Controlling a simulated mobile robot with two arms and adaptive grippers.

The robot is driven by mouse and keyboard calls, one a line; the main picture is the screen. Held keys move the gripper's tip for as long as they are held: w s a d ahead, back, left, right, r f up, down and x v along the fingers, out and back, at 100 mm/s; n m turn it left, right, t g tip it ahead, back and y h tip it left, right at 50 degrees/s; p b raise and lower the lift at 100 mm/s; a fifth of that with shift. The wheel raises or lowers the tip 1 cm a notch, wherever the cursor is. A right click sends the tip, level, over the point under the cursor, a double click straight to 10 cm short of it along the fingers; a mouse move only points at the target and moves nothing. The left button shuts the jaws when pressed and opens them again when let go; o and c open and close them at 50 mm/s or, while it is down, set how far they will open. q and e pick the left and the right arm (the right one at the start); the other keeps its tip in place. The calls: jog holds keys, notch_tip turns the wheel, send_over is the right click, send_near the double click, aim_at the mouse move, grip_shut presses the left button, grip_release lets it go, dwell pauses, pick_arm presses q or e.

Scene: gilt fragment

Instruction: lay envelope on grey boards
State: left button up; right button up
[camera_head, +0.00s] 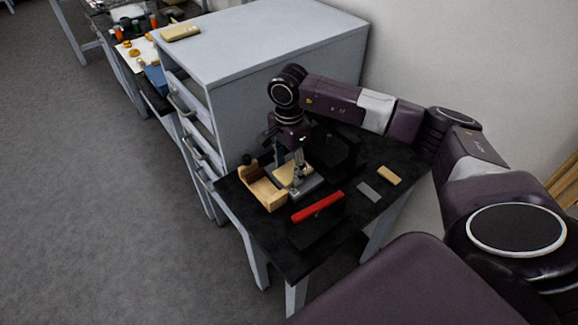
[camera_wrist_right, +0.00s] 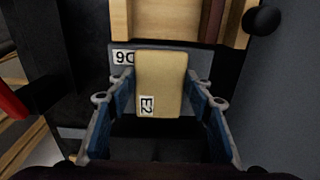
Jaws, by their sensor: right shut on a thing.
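My right gripper (camera_head: 298,180) points down over the black table. It also shows in the right wrist view (camera_wrist_right: 158,98), with its two blue-padded fingers shut on the sides of a tan envelope (camera_wrist_right: 160,80) labelled E2. The envelope also shows in the head view (camera_head: 284,176), partly hidden by the gripper. The grey boards (camera_head: 308,187) are under the envelope. In the wrist view the grey boards (camera_wrist_right: 203,62), with a white label, are partly covered by it. I cannot tell whether envelope and boards touch. My left gripper is not in view.
A wooden holder (camera_head: 268,196) stands just left of the boards, and a red bar (camera_head: 318,206) lies in front. A small grey block (camera_head: 369,191) and a tan block (camera_head: 388,176) lie right. A grey drawer cabinet (camera_head: 265,50) rises behind.

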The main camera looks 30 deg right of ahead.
aim_at(289, 172)
jog(key=shift+f, duration=0.1)
jog(key=o, duration=1)
jog(key=shift+r, duration=0.55)
notch_tip(289, 172, up, 11)
jog(key=b, duration=0.3)
jog(key=shift+r, duration=0.15)
